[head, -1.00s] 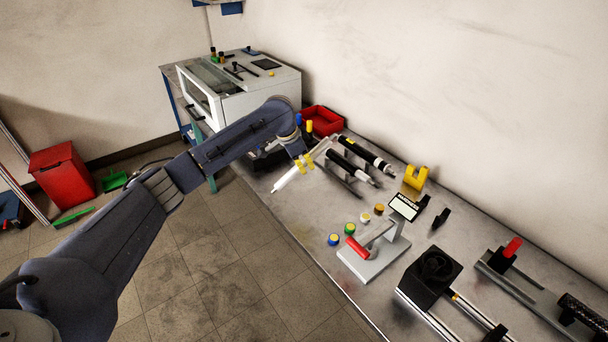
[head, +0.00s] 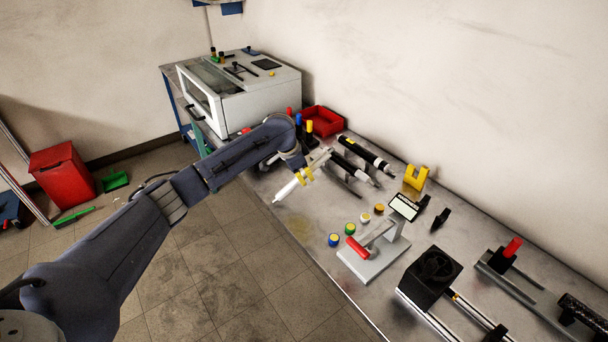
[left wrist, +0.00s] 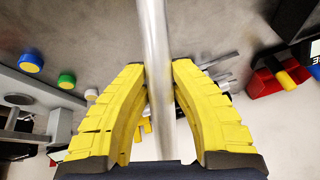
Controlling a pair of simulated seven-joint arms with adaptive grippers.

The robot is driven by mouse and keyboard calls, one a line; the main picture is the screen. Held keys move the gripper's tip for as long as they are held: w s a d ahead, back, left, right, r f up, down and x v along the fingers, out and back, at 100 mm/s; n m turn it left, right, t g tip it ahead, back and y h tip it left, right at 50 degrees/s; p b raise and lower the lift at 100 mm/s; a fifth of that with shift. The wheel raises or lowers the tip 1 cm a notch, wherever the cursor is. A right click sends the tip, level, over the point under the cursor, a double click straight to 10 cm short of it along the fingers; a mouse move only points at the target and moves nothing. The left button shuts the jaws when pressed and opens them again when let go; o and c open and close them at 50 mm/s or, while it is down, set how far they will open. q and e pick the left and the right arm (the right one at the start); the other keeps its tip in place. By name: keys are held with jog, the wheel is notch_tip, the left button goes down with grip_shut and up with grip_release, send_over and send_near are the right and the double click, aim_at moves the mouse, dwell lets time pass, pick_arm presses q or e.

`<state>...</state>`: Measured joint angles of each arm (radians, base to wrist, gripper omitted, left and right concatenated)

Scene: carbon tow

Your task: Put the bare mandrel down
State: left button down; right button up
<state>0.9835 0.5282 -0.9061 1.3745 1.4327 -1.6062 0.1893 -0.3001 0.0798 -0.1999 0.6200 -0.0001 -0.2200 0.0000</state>
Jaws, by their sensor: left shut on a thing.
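The bare mandrel is a pale, smooth metal rod; in the head view its lower-left end (head: 287,189) shows past my gripper, over the bench's front edge. My left gripper (head: 304,175) has yellow fingers shut around it. In the left wrist view, the mandrel (left wrist: 155,45) runs up between the two yellow fingers of the left gripper (left wrist: 159,82), which press on it from both sides. The mandrel's other end is hard to make out in the head view beside the black rods. I cannot tell whether the mandrel touches anything beneath it. My right gripper is not in view.
Black rods (head: 367,154) lie on supports behind the gripper. A red bin (head: 322,121), a yellow V-shaped holder (head: 415,177), several colored-capped pots (head: 350,229) and a grey stand with a red handle (head: 359,249) are nearby. Bare bench (head: 310,215) lies in front.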

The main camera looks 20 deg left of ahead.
pick_arm(q)
jog(key=c, duration=1.2)
grip_release()
jog(key=v, duration=1.2)
jog(key=shift+r, duration=0.1)
